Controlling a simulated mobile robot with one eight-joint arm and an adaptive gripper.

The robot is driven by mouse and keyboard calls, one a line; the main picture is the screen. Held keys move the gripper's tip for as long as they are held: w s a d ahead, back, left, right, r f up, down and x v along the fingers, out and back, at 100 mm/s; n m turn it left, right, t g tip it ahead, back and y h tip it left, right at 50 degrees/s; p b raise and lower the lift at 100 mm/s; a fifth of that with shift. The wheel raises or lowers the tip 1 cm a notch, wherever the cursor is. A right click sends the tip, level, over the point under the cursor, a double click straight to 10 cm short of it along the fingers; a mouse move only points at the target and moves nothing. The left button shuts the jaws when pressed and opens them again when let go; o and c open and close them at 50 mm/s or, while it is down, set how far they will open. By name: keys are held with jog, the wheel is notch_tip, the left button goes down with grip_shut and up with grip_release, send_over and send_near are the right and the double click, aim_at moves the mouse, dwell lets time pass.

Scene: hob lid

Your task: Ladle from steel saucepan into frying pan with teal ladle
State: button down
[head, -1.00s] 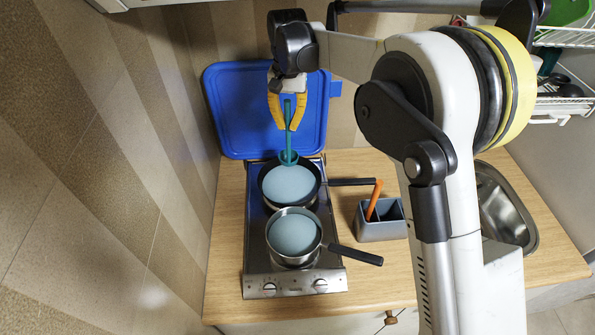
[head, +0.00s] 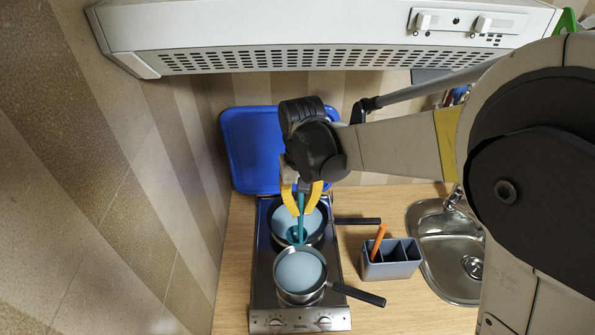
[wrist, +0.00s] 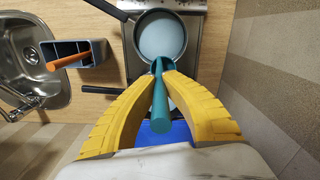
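The steel saucepan (head: 300,272), nearly full of pale blue liquid, stands on the front of the hob. It also shows at the top of the wrist view (wrist: 161,36). The dark frying pan (head: 283,216) stands behind it and also holds pale blue liquid. My gripper (head: 301,207) is shut on the handle of the teal ladle (head: 300,213), which hangs roughly upright, bowl down. The bowl appears over the front part of the frying pan, close to the saucepan's rear rim; its exact height is unclear. In the wrist view, the fingers largely hide the frying pan.
A blue lid (head: 250,150) stands upright behind the hob (head: 262,300). A grey utensil holder (head: 392,268) with an orange-handled tool (head: 378,240) stands right of the pans. The sink (head: 445,245) lies farther right. A range hood (head: 320,40) hangs above. Both pan handles point right.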

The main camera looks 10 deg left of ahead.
jog(key=s+d+n+p, duration=0.1)
jog(key=s+d, duration=0.1)
jog(key=s, duration=0.4)
notch_tip(320, 180, down, 12)
jog(key=b, duration=0.9)
jog(key=shift+d+n+b, duration=0.2)
jog(key=shift+n+b, duration=0.1)
jog(key=shift+b, duration=0.1)
jog(key=shift+f, duration=0.25)
jog(key=shift+r, duration=0.15)
dwell(1.2)
notch_tip(320, 180, up, 11)
jog(key=p, duration=0.7)
jog(key=shift+w, duration=0.15)
dwell(0.5)
